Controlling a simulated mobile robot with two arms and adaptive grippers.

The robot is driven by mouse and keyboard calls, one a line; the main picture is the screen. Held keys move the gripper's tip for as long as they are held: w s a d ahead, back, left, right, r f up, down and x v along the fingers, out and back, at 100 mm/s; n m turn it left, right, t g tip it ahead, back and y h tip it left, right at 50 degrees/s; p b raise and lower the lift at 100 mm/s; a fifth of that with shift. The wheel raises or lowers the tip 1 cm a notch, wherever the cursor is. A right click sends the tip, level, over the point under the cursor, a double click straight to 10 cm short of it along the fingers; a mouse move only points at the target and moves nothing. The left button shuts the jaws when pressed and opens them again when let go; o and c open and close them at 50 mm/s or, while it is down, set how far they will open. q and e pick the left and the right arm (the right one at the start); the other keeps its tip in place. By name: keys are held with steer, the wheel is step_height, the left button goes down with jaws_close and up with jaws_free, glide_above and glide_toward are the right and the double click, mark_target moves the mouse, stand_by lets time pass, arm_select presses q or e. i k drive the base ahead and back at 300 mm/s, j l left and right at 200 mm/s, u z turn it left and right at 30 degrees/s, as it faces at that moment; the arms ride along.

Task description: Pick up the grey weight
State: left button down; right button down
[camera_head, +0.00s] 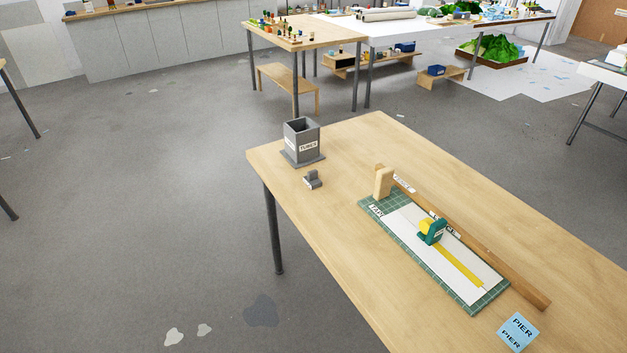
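A small grey weight (313,179) with a raised block on top sits on the near wooden table (345,150). It is close to the table's left edge, just in front of a grey square holder. It stands apart from the other things on the table, and nothing touches it. Neither of my grippers shows in the head view.
The grey holder (301,141), labelled and open-topped, stands behind the weight. To the right are a green cutting mat (375,208), a tape measure (433,232), a wooden block (383,182), a long wooden strip (500,265) and a blue note (518,332). Bare tabletop surrounds the weight's front and right.

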mark_target(312, 179)
steer(key=z, duration=0.5)
steer(key=i+j+z, duration=0.15)
steer(key=j+z, duration=0.25)
steer(key=i+j+z, duration=0.1)
steer(key=j+z, duration=0.75)
steer(key=j, duration=0.1)
